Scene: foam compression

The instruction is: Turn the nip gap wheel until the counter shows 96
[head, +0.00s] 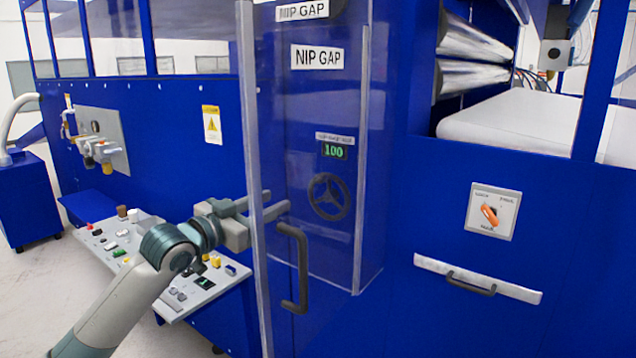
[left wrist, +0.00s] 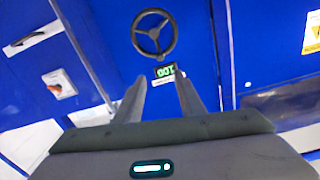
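The nip gap wheel (head: 328,196) is a dark three-spoke handwheel on the blue machine, seen through a clear door panel. Above it the counter (head: 334,151) reads 100 in green. My left gripper (head: 278,201) is left of the wheel, apart from it, with its fingers partly behind the door's pale edge post. In the left wrist view, turned upside down, the wheel (left wrist: 153,34) and counter (left wrist: 165,71) lie beyond the two spread, empty fingers (left wrist: 160,80). My right gripper is in neither view.
The clear door (head: 317,58), labelled NIP GAP, seems swung out towards me; its dark handle (head: 293,268) is close below my left gripper. A control desk (head: 200,284) with several buttons stands below my left arm. An orange rotary switch (head: 490,213) is on the right.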

